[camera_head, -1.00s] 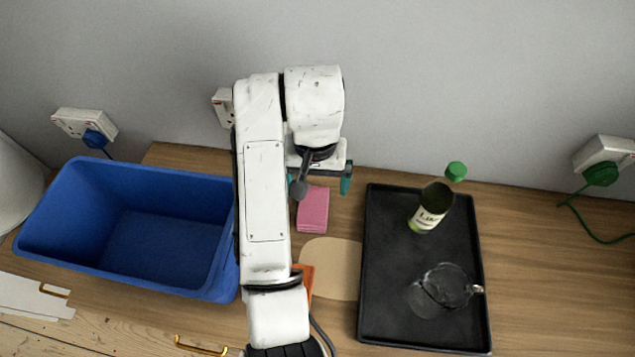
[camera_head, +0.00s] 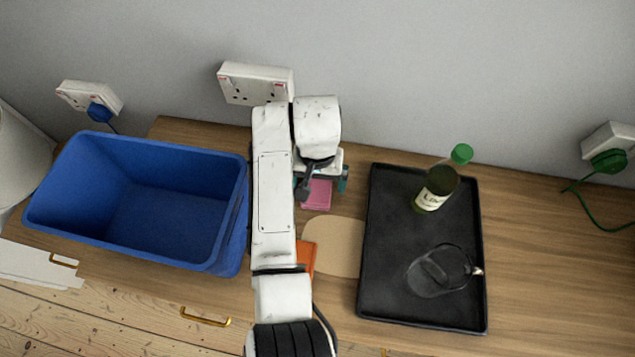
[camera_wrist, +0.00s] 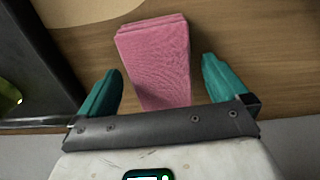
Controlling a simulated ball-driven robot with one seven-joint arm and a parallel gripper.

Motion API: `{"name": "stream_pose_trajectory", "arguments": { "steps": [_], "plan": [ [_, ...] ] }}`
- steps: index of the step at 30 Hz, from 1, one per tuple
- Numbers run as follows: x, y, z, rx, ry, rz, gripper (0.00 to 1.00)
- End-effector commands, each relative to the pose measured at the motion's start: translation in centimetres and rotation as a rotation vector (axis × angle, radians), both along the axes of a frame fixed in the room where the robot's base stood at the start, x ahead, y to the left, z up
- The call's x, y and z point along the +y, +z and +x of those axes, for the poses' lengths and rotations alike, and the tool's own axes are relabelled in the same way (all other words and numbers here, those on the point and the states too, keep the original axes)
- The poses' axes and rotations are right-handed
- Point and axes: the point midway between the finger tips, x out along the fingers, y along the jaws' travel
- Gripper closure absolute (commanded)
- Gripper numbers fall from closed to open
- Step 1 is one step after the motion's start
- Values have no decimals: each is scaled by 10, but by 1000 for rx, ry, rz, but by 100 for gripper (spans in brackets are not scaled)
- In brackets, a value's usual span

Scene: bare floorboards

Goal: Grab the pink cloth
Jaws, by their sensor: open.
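The pink cloth (camera_head: 317,195) is a folded, flat block lying on the wooden surface, partly covered by my arm in the head view. In the wrist view the pink cloth (camera_wrist: 157,60) lies between my two teal fingers and extends beyond their tips. My gripper (camera_head: 321,184) is over the far end of the cloth. In the wrist view my gripper (camera_wrist: 160,78) is open, with a gap on each side of the cloth; the gap at the right finger looks a little wider near the tip. Neither finger visibly touches it.
A blue bin (camera_head: 150,264) stands left of my arm. A black tray (camera_head: 374,255) at right holds a green-capped bottle (camera_head: 436,190) and a clear glass vessel (camera_head: 438,272). A beige board (camera_head: 335,246) and an orange item (camera_head: 306,255) lie nearer. The wall with sockets (camera_head: 256,84) is close behind.

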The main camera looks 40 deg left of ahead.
Motion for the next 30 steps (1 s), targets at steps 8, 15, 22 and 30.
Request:
{"name": "stream_pose_trajectory", "arguments": {
  "steps": [8, 15, 22, 30],
  "plan": [
    [0, -2, 0, 1, 0, 1, 2],
    [0, -2, 0, 0, 0, 1, 25],
    [0, -2, 0, 0, 0, 1, 47],
    [0, -2, 0, 0, 0, 1, 60]
  ]
}}
